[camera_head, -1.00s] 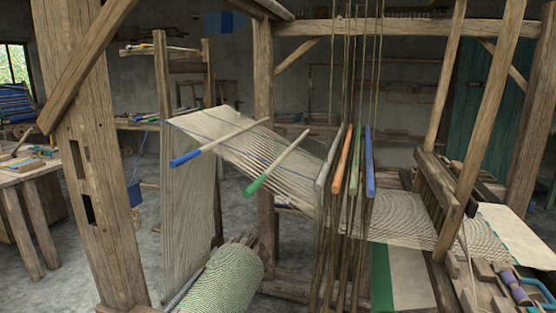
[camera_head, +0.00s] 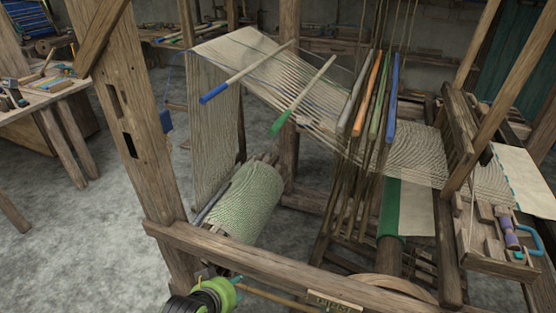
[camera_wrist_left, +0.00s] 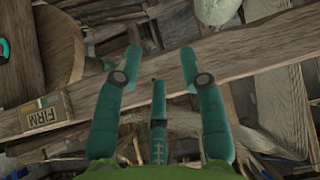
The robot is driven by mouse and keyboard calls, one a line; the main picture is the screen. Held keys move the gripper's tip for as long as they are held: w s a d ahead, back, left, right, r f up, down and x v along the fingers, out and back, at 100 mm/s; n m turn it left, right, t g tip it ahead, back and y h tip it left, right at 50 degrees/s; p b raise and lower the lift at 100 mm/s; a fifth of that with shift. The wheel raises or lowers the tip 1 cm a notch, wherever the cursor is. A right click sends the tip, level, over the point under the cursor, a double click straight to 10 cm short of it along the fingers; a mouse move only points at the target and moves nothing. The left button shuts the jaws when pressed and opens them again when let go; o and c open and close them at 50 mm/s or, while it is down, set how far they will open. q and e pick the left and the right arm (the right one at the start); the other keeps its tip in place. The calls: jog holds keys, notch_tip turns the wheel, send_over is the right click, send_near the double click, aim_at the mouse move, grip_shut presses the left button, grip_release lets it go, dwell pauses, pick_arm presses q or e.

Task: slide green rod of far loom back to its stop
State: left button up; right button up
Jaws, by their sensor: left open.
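A pale rod with a green end (camera_head: 305,94) lies slantwise across the sloping warp threads (camera_head: 315,108) of the wooden loom. A similar rod with a blue end (camera_head: 245,72) lies to its left, apart from it. My left gripper (camera_head: 232,285) is low at the front, by the loom's front beam (camera_head: 290,265), well below and apart from the green-ended rod. In the left wrist view its teal fingers (camera_wrist_left: 160,62) are spread with nothing between them, over a wooden beam (camera_wrist_left: 230,65). I cannot make out the green-ended rod there. My right gripper is in neither view.
Upright shafts with grey, orange, green and blue tops (camera_head: 376,95) stand right of the rods. A wound cloth roll (camera_head: 245,203) sits below. A thick wooden post (camera_head: 125,130) stands at left. Bare floor (camera_head: 90,225) lies left of the loom.

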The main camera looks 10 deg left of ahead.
pick_arm(q)
jog(key=w+d+r+t+h, duration=0.1)
jog(key=w+d+r+t, duration=0.15)
jog(key=w+r, duration=0.5)
jog(key=w+d+r+t+h, duration=0.1)
jog(key=w+r+t, duration=0.2)
jog(key=w+r, duration=0.4)
jog(key=t+h, duration=0.1)
jog(key=t, duration=0.3)
send_near(278, 121)
jog(key=w, duration=0.1)
jog(key=w+d, duration=0.1)
jog(key=shift+w+f+n+g, duration=0.15)
jog(key=shift+w+n+g, duration=0.15)
jog(key=shift+w, duration=0.1)
jog(key=shift+w+p, duration=0.35)
jog(key=shift+p, duration=0.05)
jog(key=shift+p+x, duration=0.9)
jog(key=shift+x, duration=2.2)
grip_shut()
